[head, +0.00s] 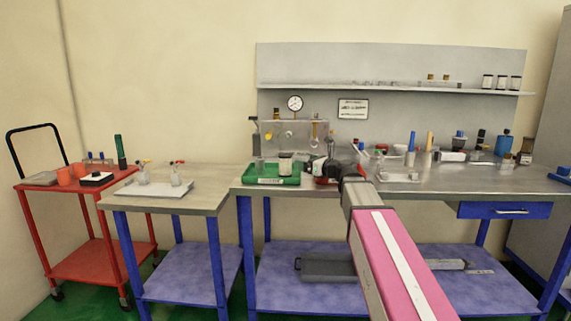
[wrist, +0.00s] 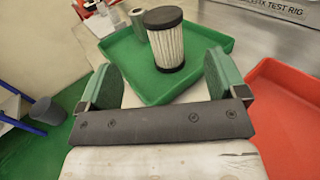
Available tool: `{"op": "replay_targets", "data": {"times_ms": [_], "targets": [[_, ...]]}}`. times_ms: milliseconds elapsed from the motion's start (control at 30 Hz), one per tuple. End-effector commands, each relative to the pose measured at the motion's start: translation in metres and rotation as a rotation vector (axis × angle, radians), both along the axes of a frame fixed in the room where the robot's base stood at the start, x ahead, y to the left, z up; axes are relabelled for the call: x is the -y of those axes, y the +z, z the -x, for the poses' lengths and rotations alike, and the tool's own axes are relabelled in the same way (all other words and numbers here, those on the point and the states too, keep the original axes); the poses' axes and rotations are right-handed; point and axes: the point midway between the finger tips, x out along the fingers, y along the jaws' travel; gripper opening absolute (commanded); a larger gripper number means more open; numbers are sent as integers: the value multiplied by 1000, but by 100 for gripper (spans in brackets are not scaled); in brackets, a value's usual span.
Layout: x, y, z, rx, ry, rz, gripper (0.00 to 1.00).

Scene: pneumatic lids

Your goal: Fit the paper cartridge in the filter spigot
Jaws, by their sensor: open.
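The paper cartridge (wrist: 168,45), a pleated off-white cylinder with a black top cap, stands upright in the green tray (wrist: 206,40). In the head view the cartridge (head: 285,164) is small, in the green tray (head: 272,181) on the steel bench. My gripper (wrist: 163,78) is open and empty, its two green pads wide apart. The cartridge stands ahead of the gap, roughly centred, not gripped. In the head view my arm hides part of the bench, and the gripper is hard to make out. I cannot pick out the filter spigot for sure.
A grey-green cylinder (wrist: 138,20) stands behind the cartridge at left. A red tray (wrist: 290,88) lies close on the right. The test rig (wrist: 270,10) stands behind, with a round gauge (head: 295,103). Bottles crowd the bench's right side.

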Motion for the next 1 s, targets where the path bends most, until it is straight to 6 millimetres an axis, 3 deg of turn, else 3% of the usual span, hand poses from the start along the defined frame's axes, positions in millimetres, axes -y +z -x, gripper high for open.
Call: {"op": "replay_targets", "data": {"times_ms": [167,433,733,1000], "targets": [[-10,1,-10,-1,0,-3,90],[-43,1,-38,-1,2,-2,90],[-59,2,-52,0,0,-1,90],[-85,4,-78,0,1,-1,90]]}}
